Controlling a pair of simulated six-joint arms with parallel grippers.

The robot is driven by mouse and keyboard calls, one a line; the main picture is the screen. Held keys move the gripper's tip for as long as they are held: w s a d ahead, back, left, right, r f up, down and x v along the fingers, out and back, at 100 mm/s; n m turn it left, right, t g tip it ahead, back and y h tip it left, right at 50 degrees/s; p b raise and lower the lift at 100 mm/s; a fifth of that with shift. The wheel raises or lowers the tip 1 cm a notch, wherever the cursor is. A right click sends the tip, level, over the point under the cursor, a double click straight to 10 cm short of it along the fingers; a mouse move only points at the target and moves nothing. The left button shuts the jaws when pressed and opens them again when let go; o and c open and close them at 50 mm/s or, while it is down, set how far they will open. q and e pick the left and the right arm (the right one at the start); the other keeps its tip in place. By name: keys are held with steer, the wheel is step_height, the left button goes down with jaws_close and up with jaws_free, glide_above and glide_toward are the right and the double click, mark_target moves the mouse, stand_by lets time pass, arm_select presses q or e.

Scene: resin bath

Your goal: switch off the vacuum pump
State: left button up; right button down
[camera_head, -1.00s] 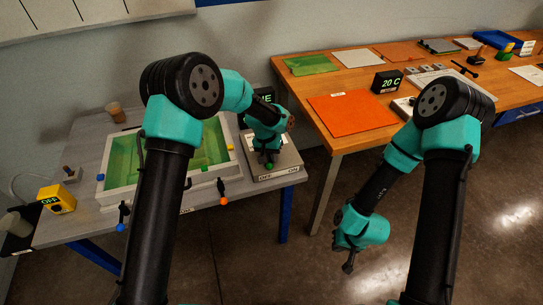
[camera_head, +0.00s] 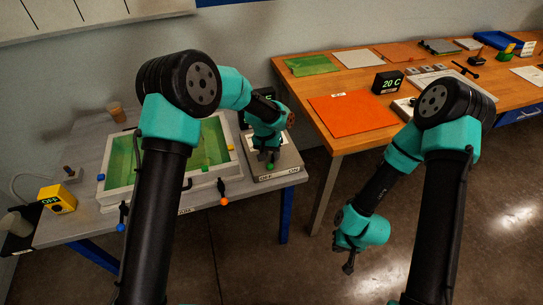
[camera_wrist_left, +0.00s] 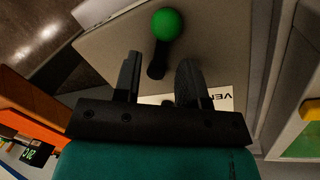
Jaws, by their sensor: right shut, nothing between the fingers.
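A grey panel (camera_head: 289,160) marked OFF and ON along its front edge sits at the right end of the grey table. A lever with a green ball knob (camera_head: 270,166) stands on it, nearer the OFF mark. My left gripper (camera_head: 267,154) points down over the lever. In the left wrist view its fingers (camera_wrist_left: 160,60) are apart, with the dark lever stem (camera_wrist_left: 156,62) between them in the picture and the green knob (camera_wrist_left: 167,24) just beyond the tips. Contact cannot be told. My right gripper (camera_head: 348,266) is shut and empty over the floor.
A pale-framed bath (camera_head: 107,190) with green inside lies left of the panel, with blue and orange (camera_head: 224,201) knobbed levers at its front. A yellow box (camera_head: 57,198) with a display stands at the far left.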

arm_select(q)
steer(key=a+r, duration=0.3)
steer(key=r, duration=1.3)
steer(key=shift+w, duration=0.45)
steer(key=shift+f, duration=0.15)
